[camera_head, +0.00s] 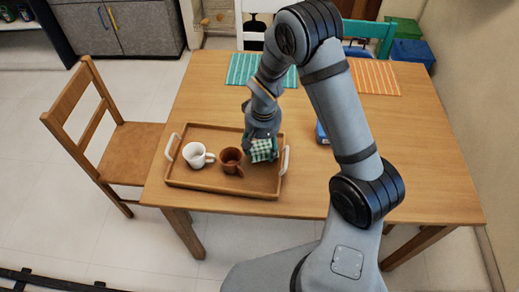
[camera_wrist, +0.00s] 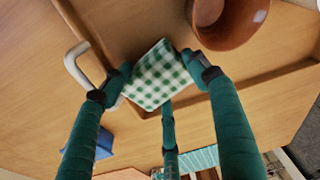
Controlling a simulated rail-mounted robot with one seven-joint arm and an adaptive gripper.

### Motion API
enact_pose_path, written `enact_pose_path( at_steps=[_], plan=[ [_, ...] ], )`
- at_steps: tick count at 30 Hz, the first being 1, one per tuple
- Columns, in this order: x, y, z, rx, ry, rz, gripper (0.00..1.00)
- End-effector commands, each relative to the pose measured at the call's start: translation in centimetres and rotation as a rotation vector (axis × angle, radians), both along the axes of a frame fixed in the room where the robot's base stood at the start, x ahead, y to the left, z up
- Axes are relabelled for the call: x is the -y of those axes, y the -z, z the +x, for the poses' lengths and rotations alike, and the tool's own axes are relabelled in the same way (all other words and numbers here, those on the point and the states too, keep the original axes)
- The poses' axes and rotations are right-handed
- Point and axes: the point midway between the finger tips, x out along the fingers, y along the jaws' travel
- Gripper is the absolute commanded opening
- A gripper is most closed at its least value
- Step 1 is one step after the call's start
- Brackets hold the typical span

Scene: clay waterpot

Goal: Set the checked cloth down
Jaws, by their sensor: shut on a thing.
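A green and white checked cloth (camera_head: 263,150) is in my gripper (camera_head: 260,147), over the right part of the wooden tray (camera_head: 225,196). In the wrist view, the cloth (camera_wrist: 157,77) lies between the teal fingers of my gripper (camera_wrist: 160,80), which are shut on it. I cannot tell whether the cloth touches the tray floor. A brown mug (camera_head: 231,160) stands on the tray just left of the cloth; it also shows at the top of the wrist view (camera_wrist: 228,20). A white mug (camera_head: 196,155) stands on the tray further left.
The tray has white handles, one (camera_head: 285,160) close to my gripper on the right. A blue item (camera_head: 321,134) lies on the table right of the tray, partly hidden by my arm. A teal striped mat (camera_head: 243,69) and an orange striped mat (camera_head: 375,77) lie farther back. The table's front right is clear.

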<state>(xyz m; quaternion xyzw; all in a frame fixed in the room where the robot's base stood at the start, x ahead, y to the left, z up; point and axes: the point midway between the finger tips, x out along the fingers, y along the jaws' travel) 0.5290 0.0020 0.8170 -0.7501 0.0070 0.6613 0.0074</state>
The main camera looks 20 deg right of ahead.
Motion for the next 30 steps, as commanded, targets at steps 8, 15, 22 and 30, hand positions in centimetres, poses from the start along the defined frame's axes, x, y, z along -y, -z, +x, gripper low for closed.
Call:
enact_pose_path(
  at_steps=[8, 15, 22, 30],
  plan=[
    [0.0, 1.8, 0.1, 0.002, 0.0, 0.001, 0.35],
    [0.0, 2.1, 0.0, 0.002, 0.0, 0.001, 0.35],
    [0.0, 2.0, 0.0, 0.001, 0.0, 0.001, 0.68],
    [0.0, 1.8, 0.0, 0.001, 0.0, 0.001, 0.68]
  ],
)
